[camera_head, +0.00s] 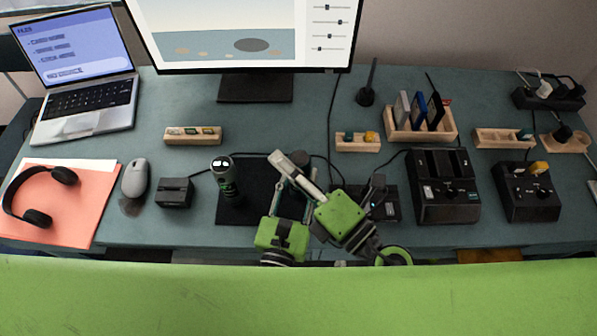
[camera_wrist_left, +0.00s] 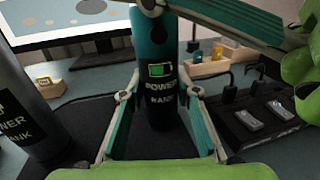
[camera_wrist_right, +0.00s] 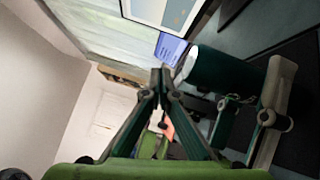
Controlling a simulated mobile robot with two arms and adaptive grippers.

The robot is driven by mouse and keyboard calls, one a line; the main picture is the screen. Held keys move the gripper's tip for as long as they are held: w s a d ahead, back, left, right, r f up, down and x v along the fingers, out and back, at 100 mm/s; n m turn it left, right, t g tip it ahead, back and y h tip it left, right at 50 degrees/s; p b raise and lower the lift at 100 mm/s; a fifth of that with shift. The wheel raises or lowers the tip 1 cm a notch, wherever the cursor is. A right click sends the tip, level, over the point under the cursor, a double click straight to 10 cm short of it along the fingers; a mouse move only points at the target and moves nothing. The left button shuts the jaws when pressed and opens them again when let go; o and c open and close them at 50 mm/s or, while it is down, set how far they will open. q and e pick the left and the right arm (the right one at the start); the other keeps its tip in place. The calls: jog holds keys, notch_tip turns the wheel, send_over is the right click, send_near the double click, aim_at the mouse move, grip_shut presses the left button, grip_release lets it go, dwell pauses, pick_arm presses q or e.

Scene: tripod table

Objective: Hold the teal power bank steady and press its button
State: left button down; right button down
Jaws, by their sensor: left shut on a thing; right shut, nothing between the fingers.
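The teal power bank (camera_wrist_left: 153,50) stands upright in the left wrist view, with a battery mark and lettering. My left gripper (camera_wrist_left: 160,92) is shut on it, one finger on each side. In the right wrist view its side (camera_wrist_right: 222,70) shows beside a left finger. My right gripper (camera_wrist_right: 161,73) is shut and empty, its tips beside the power bank's pale top end. I cannot tell whether they touch it. In the head view the right gripper (camera_head: 277,157) lies above the left one and largely hides the power bank.
A dark power bank (camera_head: 226,182) stands just left on the black mat (camera_head: 262,180). A small black box (camera_head: 174,192) and mouse (camera_head: 135,178) lie farther left. Black docks (camera_head: 443,190) stand right, wooden trays (camera_head: 358,143) behind. The monitor (camera_head: 250,35) is at the back.

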aim_at(303, 160)
jog(key=w+d+n+t, duration=0.1)
jog(key=w+n, duration=0.1)
jog(key=w+d+n+t, duration=0.1)
jog(key=d+n, duration=0.1)
jog(key=shift+w+r+h, duration=0.1)
jog(key=shift+w+h, duration=0.25)
jog(key=shift+h, duration=0.05)
jog(key=shift+s+d+f+n+t, duration=0.15)
jog(key=shift+s+n+t, duration=0.1)
jog(key=shift+s+t, duration=0.1)
jog(key=shift+s+d+f+n+t, duration=0.15)
jog(key=shift+s+n+t, duration=0.1)
jog(key=shift+s, duration=0.1)
jog(key=s+f+m, duration=0.1)
jog(key=s+f, duration=0.1)
jog(key=s, duration=0.5)
jog(key=s+a+f+m+g+y, duration=0.1)
jog(key=s+f, duration=0.1)
jog(key=s, duration=0.6)
jog(key=shift+s, duration=0.25)
jog(key=shift+a+f, duration=0.1)
jog(key=shift+f, duration=0.05)
jog(key=w, duration=0.9)
jog(key=shift+d, duration=0.4)
jog(key=shift+w, duration=0.2)
jog(key=shift+w, duration=0.3)
